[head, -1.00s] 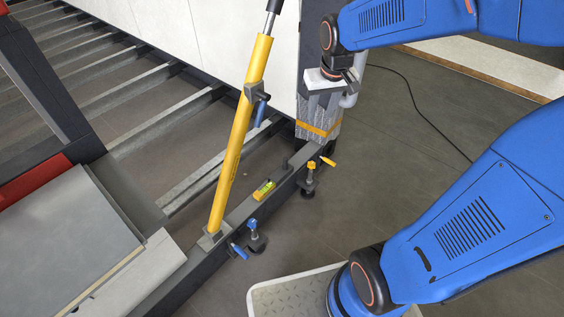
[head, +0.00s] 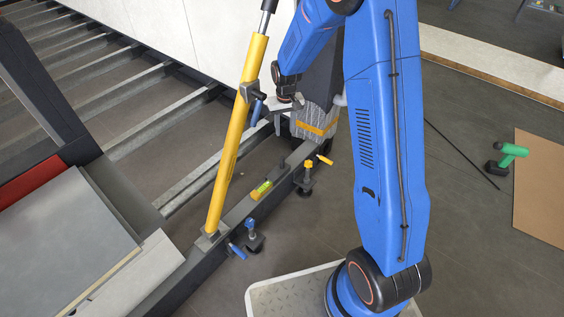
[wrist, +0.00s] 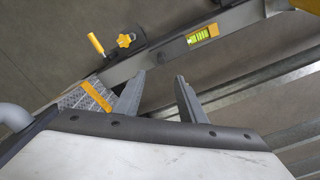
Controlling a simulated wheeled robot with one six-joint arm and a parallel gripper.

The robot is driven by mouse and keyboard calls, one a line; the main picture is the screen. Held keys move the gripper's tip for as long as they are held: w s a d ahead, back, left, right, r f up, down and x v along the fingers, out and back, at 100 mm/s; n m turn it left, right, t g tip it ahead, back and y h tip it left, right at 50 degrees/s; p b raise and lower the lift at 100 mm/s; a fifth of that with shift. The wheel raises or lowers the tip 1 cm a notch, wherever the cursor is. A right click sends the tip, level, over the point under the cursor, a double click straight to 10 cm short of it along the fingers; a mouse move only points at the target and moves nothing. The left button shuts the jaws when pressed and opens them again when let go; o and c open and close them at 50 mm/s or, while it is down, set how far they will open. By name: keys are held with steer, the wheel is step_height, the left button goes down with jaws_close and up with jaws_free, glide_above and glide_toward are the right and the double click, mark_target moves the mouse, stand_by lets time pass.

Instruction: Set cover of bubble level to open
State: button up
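The bubble level (head: 262,189) is a small yellow and green piece lying on the dark frame beam, right of the foot of the yellow strut. In the wrist view the bubble level (wrist: 202,36) shows a bright green vial and an orange-yellow end part. I cannot tell the cover's position. My gripper (head: 278,122) hangs above the beam's far part, up and to the right of the level in the head view. In the wrist view my gripper (wrist: 160,78) has its two grey fingers spread with nothing between them, and the level lies beyond the fingertips, apart from them.
The yellow strut (head: 229,155) rises just left of my gripper. A yellow-handled clamp (head: 307,176) and a blue-handled clamp (head: 251,233) sit along the beam. A grey block with an orange band (head: 318,126) stands at the beam's far end. A green tool (head: 510,155) is at right.

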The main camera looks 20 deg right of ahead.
glide_above(282, 157)
step_height(282, 157, down, 5)
step_height(282, 157, down, 17)
steer(key=shift+s+f, duration=0.1)
steer(key=shift+f, duration=0.05)
stand_by(0.5)
steer(key=shift+c, duration=0.2)
jaws_close()
